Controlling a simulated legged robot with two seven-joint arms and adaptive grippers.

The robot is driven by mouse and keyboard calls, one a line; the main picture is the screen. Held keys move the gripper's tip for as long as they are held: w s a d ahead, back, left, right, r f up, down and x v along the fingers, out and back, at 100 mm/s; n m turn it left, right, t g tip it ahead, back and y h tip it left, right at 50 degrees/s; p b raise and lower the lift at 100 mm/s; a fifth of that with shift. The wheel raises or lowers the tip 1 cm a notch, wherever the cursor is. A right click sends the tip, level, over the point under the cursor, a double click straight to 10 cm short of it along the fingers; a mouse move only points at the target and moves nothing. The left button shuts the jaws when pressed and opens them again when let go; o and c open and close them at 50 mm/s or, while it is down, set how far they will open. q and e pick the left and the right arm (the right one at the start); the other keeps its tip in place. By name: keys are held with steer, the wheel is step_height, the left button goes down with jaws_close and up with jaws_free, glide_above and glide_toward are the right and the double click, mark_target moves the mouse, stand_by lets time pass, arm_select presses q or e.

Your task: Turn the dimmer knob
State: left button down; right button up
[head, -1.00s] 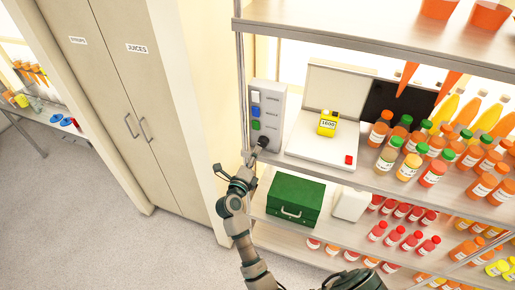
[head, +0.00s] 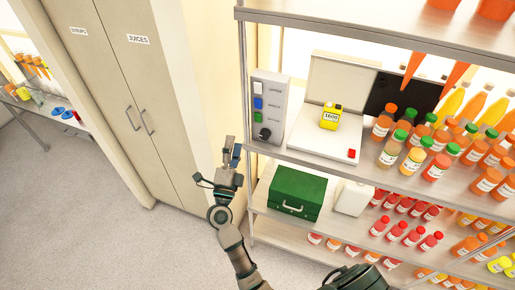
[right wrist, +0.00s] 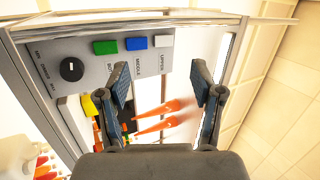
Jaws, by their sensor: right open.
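The black round dimmer knob (head: 264,134) sits at the bottom of a grey control panel (head: 273,84) with white, blue and green buttons above it. The panel stands at the left end of the shelf. In the right wrist view the knob (right wrist: 71,69) shows a small white mark on its face, left of the fingers. My right gripper (head: 231,152) is open and empty, just left of the shelf's front post and apart from the knob. In the right wrist view its two fingers (right wrist: 162,80) are spread wide with nothing between them touching.
A white device with a yellow 1600 unit (head: 330,117) stands right of the panel. A green box (head: 297,195) and a white container (head: 353,198) are on the shelf below. Several juice bottles fill the right. Tall cabinet doors (head: 110,75) stand left; the floor before them is clear.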

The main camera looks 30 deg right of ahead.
steer(key=a+r+n+t+y+b, duration=0.2)
steer(key=a+n+t+y, duration=0.2)
steer(key=a+n+y, duration=0.8)
steer(key=a+r+n+t+y+b, duration=0.15)
steer(key=a+n+t+y, duration=0.45)
steer(key=n, duration=1.2)
steer(key=n+g+h+b, duration=0.5)
steer(key=n+g+h, duration=0.7)
steer(key=g+h, duration=0.45)
glide_toward(264, 137)
steer(key=p+x, duration=0.1)
steer(key=x, duration=0.8)
steer(key=shift+t, duration=0.25)
